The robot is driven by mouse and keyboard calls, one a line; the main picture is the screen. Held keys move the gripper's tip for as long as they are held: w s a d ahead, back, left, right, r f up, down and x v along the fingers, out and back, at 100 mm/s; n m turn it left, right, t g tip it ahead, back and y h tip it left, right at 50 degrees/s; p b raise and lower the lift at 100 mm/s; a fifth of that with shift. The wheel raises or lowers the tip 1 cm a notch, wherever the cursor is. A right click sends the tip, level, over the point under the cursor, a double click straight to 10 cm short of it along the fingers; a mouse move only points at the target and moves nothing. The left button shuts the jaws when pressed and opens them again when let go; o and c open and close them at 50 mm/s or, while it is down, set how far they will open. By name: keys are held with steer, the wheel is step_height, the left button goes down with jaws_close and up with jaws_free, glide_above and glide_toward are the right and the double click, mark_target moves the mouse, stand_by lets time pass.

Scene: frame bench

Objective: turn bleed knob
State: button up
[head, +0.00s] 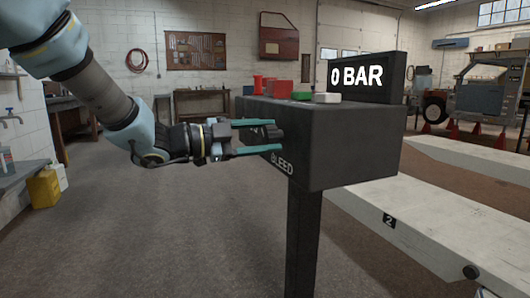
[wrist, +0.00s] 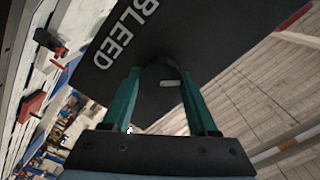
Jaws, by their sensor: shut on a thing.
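The bleed knob (head: 272,133) is a dark knob on the front face of a black control box (head: 350,150), above the white word BLEED. My gripper (head: 275,138) reaches it from the left, with its teal fingers on either side, and is shut on the knob. In the wrist view the fingers (wrist: 164,80) close around the dark knob (wrist: 168,72), which has a light mark on it. The knob is hard to tell from the black box face (wrist: 200,30). The display (head: 357,76) on top of the box reads 0 BAR.
Red (head: 284,88), green (head: 302,96) and white (head: 327,98) controls sit on the box top. A dark post (head: 303,240) holds the box up. Pale beams (head: 420,222) lie to the right, one marked 2. The floor (head: 190,235) to the left is clear.

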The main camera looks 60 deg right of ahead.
steer(key=m+b, duration=0.4)
steer(key=b, duration=0.1)
steer(key=m+b, duration=0.2)
steer(key=shift+f+b, duration=0.3)
steer(key=shift+f, duration=0.1)
steer(key=m+b, duration=0.3)
steer(key=shift+r, duration=0.15)
steer(key=shift+r+m, duration=0.1)
steer(key=shift+m, duration=0.3)
steer(key=o, duration=1.4)
steer(key=shift+c, duration=0.2)
steer(key=p+v, duration=0.1)
steer(key=v, duration=1)
